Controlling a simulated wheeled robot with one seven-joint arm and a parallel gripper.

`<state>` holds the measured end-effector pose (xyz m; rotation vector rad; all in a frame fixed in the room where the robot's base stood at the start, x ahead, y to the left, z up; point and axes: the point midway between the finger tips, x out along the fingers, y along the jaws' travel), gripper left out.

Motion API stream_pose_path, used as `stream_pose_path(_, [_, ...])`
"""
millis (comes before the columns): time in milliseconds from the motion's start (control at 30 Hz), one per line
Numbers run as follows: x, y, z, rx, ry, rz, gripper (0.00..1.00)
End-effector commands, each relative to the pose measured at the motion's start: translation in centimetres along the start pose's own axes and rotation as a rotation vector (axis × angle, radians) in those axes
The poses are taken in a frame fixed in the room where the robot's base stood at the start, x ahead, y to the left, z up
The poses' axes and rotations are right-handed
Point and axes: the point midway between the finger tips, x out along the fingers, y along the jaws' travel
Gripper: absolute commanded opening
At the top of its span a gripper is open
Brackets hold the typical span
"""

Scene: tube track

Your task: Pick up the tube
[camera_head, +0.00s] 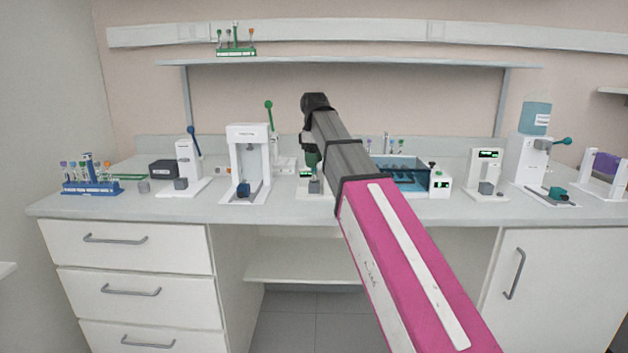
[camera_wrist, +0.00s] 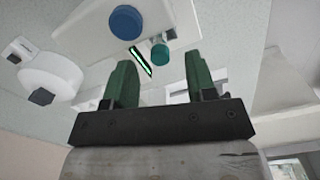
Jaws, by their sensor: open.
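Several tubes with coloured caps stand in a blue rack (camera_head: 92,188) at the left end of the bench. More tubes stand in a green rack (camera_head: 236,52) on the upper shelf. A few capped tubes (camera_head: 393,145) also show behind the arm, right of centre. Which of them is the task's tube I cannot tell. My gripper (camera_head: 312,160) is over the middle of the bench, partly hidden by my arm. In the wrist view its two green fingers (camera_wrist: 160,65) are apart, with nothing seen held between them. No tube can be made out clearly in that view.
White devices stand along the bench, including a blue-levered one (camera_head: 188,165), a green-levered press (camera_head: 248,160) and a water-bottle unit (camera_head: 535,145). A blue tray (camera_head: 408,172) lies right of the arm. The wrist view shows a blue knob (camera_wrist: 126,21) and a teal knob (camera_wrist: 160,52).

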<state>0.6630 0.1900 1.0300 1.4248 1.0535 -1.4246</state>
Motion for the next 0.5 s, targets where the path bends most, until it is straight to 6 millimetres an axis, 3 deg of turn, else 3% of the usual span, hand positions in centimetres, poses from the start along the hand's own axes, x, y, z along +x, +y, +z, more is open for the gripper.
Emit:
stream_pose_path(300, [4.0, -0.1, 0.1, -0.001, -0.001, -0.002, 0.51])
stream_pose_path(500, [5.1, 0.0, 0.0, -0.001, 0.000, 0.000, 0.51])
